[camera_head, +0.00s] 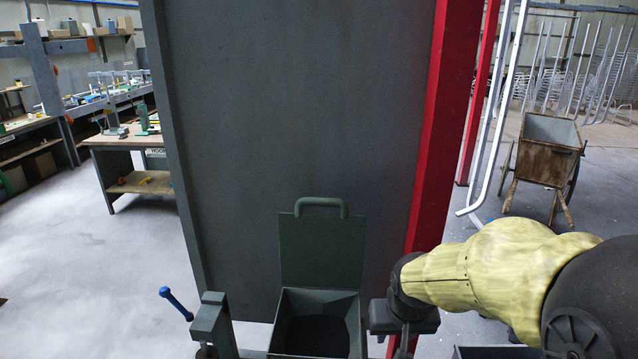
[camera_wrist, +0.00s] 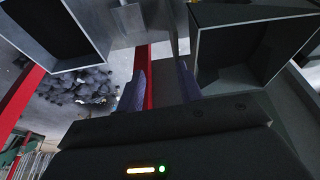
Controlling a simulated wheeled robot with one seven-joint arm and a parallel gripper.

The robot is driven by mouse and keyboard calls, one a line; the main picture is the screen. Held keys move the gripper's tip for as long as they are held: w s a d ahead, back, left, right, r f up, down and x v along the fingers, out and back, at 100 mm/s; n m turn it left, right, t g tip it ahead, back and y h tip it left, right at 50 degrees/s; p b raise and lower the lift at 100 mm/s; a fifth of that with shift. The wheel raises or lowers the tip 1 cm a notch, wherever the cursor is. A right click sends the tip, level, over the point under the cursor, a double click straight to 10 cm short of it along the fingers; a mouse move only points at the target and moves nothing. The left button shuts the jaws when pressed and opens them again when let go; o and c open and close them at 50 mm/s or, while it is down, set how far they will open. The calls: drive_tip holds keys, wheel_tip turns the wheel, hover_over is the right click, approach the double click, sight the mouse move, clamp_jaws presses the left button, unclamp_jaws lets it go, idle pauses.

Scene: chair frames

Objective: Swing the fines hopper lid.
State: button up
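The fines hopper (camera_head: 318,325) is a dark green-grey open box at the bottom centre of the head view. Its green lid (camera_head: 322,250) stands upright at the back of the box, with a looped handle (camera_head: 320,203) along its top edge. The hopper's inside looks dark. My gripper (camera_wrist: 161,80) is open in the wrist view, its two fingers apart with nothing between them. In the head view it is just right of the hopper, apart from the lid, and its fingertips are hidden. Two open-topped boxes flank it in the wrist view; I cannot tell which is the hopper.
A large grey panel (camera_head: 310,110) stands behind the lid, with a red post (camera_head: 445,130) on its right. A vise with a blue-tipped handle (camera_head: 176,303) is left of the hopper. Dark lumps (camera_wrist: 75,88) lie below in the wrist view. A wooden cart (camera_head: 548,150) stands back right.

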drive_tip(key=w+a+r+t, duration=0.1)
drive_tip(key=w+a+r, duration=0.3)
drive_tip(key=r, duration=0.4)
drive_tip(key=w+a+r+t+p, duration=0.1)
drive_tip(key=w+a+r, duration=0.3)
drive_tip(key=a+r, duration=0.2)
drive_tip(key=w+a+r+t+p, duration=0.1)
drive_tip(key=w+a+r, duration=0.4)
drive_tip(key=r, duration=0.5)
drive_tip(key=shift+m+t, duration=0.3)
drive_tip(key=shift+t, duration=0.1)
drive_tip(key=shift+w+f, duration=0.1)
drive_tip(key=shift+f, duration=0.05)
drive_tip(key=b+x, duration=0.2)
drive_tip(key=x, duration=0.6)
drive_tip(key=shift+d, duration=0.15)
drive_tip(key=c, duration=0.6)
clamp_jaws()
drive_tip(key=shift+o, duration=1.6)
unclamp_jaws()
